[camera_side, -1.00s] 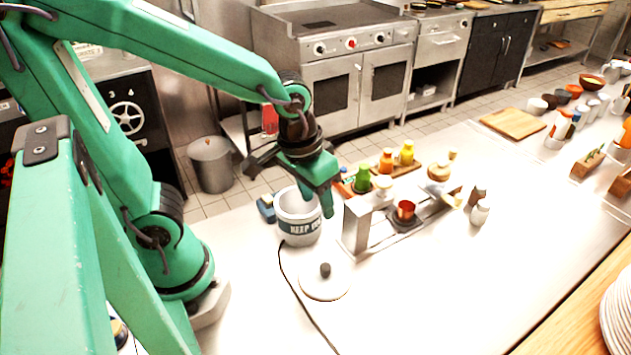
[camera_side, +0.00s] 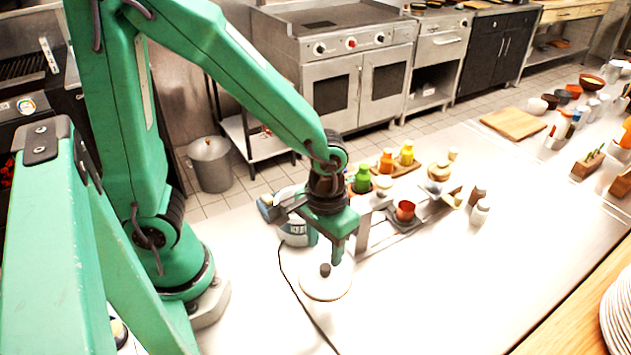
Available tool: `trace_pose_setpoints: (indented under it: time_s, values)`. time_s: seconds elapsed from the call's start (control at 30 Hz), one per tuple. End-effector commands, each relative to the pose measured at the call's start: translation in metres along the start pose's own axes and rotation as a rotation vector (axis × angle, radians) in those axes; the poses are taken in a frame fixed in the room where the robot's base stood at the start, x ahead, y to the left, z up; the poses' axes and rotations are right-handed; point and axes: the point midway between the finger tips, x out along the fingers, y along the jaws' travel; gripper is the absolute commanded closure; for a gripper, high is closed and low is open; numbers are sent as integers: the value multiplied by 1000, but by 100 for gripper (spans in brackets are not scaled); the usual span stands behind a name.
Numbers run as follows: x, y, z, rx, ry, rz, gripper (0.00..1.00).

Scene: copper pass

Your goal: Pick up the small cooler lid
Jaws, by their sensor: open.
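A round white lid (camera_side: 318,287) with a small dark knob (camera_side: 325,270) lies flat on the pale counter. It is the only loose lid I can make out. My gripper (camera_side: 337,252) points down just above and slightly right of the knob. Its jaws are open with nothing between them. The near green finger shows clearly, while the rest of the jaws is partly hidden. A grey pot with a dark lettered band (camera_side: 297,234) stands behind the lid, partly covered by my gripper.
A dark cord (camera_side: 291,291) runs left of the lid. The counter (camera_side: 450,290) to the right is clear.

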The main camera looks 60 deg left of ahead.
Motion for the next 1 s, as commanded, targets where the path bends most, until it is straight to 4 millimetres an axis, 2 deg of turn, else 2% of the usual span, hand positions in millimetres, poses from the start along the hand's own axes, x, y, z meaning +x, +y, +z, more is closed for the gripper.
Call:
trace_pose_setpoints:
  time_s: [0.2, 0.57, 1.0]
  values:
    - [12, 0, 0, 0, -1, -1, 54]
    - [19, -1, 1, 0, -3, -2, 54]
    - [56, -1, 0, 0, -3, -2, 54]
